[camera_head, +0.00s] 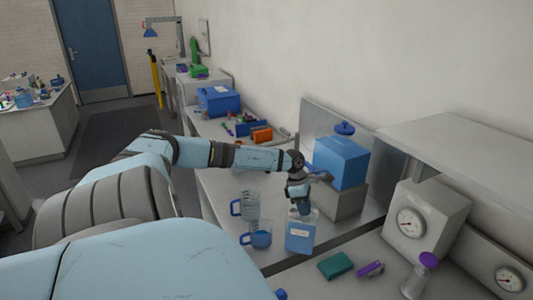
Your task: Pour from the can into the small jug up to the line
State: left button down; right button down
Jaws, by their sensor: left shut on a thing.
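A pale blue can (300,237) with a white label stands upright on the bench. My left gripper (303,202) reaches down from above and is shut on the blue cap (304,208) at the can's top. The gripper partly hides the cap and the neck. A small clear jug (258,238) with a blue handle stands just left of the can, apart from it. A taller clear jug (252,208) with a blue handle stands behind the small one. Any line on the jugs is too small to make out. My right gripper is not in view.
A large blue container (342,162) sits on a grey block (344,203) behind the can. Gauge boxes (426,222) stand at the right. A wall closes the back.

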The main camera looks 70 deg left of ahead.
pick_arm(q)
jog(key=shift+r, duration=3.05)
notch_tip(320, 180, up, 7)
jog(key=d+f+m+g, duration=0.1)
jog(key=d+f+m, duration=0.25)
jog(key=d, duration=0.35)
jog(key=w+d+f+m+g, duration=0.1)
jog(key=d+f+m+g, duration=0.1)
jog(key=d+m, duration=0.35)
jog(key=d+f+m+g, duration=0.1)
jog(key=d+f+m, duration=0.15)
jog(key=d, duration=0.55)
jog(key=d+r+m+g+y, duration=0.1)
jog(key=d+m+y, duration=0.5)
jog(key=d+m, duration=1.1)
jog(key=shift+s+d+r, duration=0.45)
jog(key=shift+d+r, duration=0.25)
jog(key=shift+d, duration=0.25)
